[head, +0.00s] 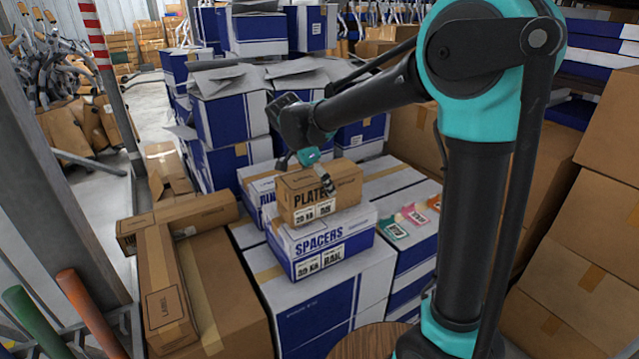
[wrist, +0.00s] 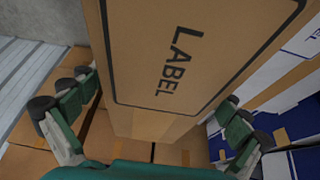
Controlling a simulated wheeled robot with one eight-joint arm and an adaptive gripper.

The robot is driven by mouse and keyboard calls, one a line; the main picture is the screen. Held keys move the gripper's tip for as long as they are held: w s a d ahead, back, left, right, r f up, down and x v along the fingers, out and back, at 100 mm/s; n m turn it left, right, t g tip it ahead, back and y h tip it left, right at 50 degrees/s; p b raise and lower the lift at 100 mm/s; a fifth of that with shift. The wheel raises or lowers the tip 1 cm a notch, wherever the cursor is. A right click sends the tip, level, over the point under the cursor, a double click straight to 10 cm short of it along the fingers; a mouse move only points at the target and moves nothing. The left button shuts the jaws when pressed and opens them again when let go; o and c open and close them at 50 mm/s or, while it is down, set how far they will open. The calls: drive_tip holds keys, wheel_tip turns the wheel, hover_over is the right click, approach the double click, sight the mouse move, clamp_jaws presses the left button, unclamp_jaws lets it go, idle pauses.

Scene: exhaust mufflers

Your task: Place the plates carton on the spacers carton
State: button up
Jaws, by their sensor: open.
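The plates carton (head: 345,194) is a small brown box marked "PLATE", the rest of the word covered by a finger. It appears to sit level on the spacers carton (head: 348,247), a white and blue box marked "SPACERS", with no gap visible between them. My gripper (head: 306,171) is at the top of the plates carton, its fingers open. In the wrist view, the carton's labelled brown face (wrist: 180,55) lies between the spread fingers, with room visible on both sides. The spacers carton's far side is hidden.
The spacers carton stands on a white and blue carton stack (head: 310,300). Another white and blue carton (head: 256,183) is close behind at left. Small coloured tags (head: 413,216) lie on the right-hand stack. Brown cartons (head: 225,290) stand at front left, and taller blue stacks (head: 230,115) behind.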

drive_tip(key=v, duration=1.2)
drive_tip(key=shift+r, duration=0.1)
drive_tip(key=shift+d, duration=0.1)
